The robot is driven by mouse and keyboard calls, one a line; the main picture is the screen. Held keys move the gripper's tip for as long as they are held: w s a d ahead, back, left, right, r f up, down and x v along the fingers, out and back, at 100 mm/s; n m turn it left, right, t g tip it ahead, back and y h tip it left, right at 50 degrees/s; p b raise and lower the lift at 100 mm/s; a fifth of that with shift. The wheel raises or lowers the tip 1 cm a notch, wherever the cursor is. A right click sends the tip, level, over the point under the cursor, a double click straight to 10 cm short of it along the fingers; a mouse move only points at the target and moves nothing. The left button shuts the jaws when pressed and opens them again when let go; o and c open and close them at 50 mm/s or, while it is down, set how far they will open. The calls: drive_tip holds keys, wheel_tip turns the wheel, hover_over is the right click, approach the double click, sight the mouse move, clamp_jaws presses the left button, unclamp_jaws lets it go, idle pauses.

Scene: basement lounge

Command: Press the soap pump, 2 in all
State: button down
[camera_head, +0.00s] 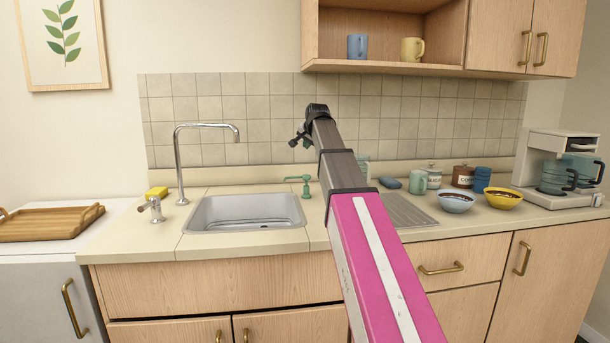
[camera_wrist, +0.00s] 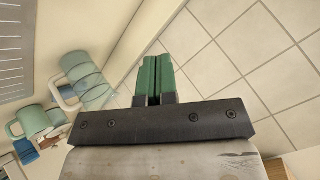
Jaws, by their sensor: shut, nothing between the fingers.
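The green soap pump (camera_head: 302,184) stands on the counter at the right rim of the sink, its spout pointing left. It is upright. My gripper (camera_head: 296,142) is in the air above it in the head view, apart from it. In the wrist view my gripper's green fingers (camera_wrist: 156,77) are together with nothing between them. The soap pump does not show in the wrist view.
The sink (camera_head: 245,212) and tall faucet (camera_head: 178,160) are to the left. A green mug (camera_head: 418,181), canisters and bowls stand at the right. The tiled wall (camera_head: 210,110) is behind, and an open shelf (camera_head: 385,65) hangs above.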

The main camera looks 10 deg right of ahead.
sight(308, 175)
drive_tip(key=shift+f, duration=0.1)
drive_tip(key=shift+f, duration=4.35)
drive_tip(key=shift+f, duration=0.15)
drive_tip(key=shift+f, duration=0.3)
drive_tip(key=shift+f, duration=0.95)
idle(0.3)
drive_tip(key=shift+r, duration=1.35)
drive_tip(key=shift+r, duration=2.55)
